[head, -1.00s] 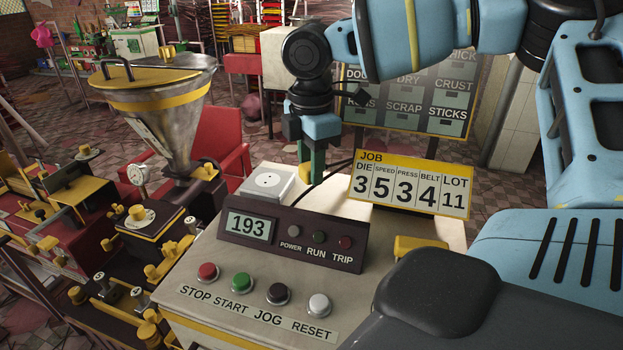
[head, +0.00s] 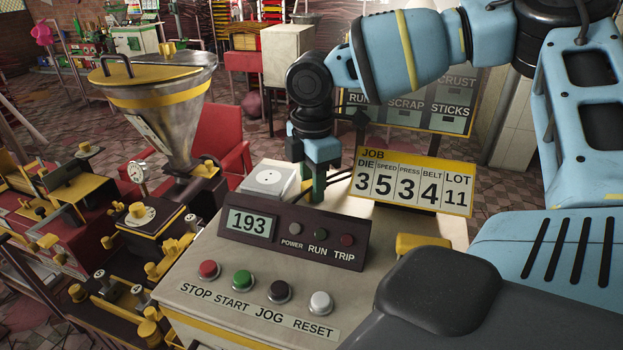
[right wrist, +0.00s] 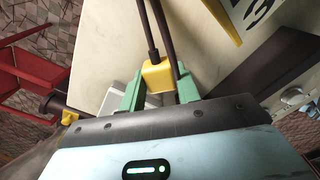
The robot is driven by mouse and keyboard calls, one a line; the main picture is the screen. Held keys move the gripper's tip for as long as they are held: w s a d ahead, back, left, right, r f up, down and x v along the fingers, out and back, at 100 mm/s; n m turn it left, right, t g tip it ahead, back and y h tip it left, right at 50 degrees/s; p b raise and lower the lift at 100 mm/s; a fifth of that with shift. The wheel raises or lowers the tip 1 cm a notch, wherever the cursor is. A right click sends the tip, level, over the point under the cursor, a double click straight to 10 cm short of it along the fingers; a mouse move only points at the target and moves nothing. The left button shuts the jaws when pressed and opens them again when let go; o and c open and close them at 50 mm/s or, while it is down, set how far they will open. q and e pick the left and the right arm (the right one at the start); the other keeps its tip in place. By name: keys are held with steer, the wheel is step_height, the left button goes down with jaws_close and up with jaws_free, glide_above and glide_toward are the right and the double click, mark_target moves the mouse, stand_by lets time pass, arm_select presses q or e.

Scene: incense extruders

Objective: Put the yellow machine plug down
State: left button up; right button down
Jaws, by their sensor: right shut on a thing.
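The yellow machine plug (right wrist: 158,76) is between the two green fingers of my right gripper in the right wrist view, with a dark cable running up from it. My right gripper (head: 316,187) is shut on it, low over the cream console top (head: 400,226), behind the dark display panel. In the head view the plug is mostly hidden by the fingers and panel. I cannot tell whether it touches the console top. A white socket box (head: 268,180) stands on the console just left of the gripper. My left gripper is not in view.
A yellow-topped JOB number board (head: 414,182) stands close to the right of the gripper. The display panel (head: 293,238) reads 193, with several buttons in front. A metal hopper (head: 165,115) and a red chair (head: 222,142) are at the left. Dark cables lie near the board.

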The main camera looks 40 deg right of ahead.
steer(key=c, duration=1)
jaws_free()
steer(key=shift+r, duration=0.2)
step_height(320, 180, up, 13)
steer(key=shift+f, duration=0.15)
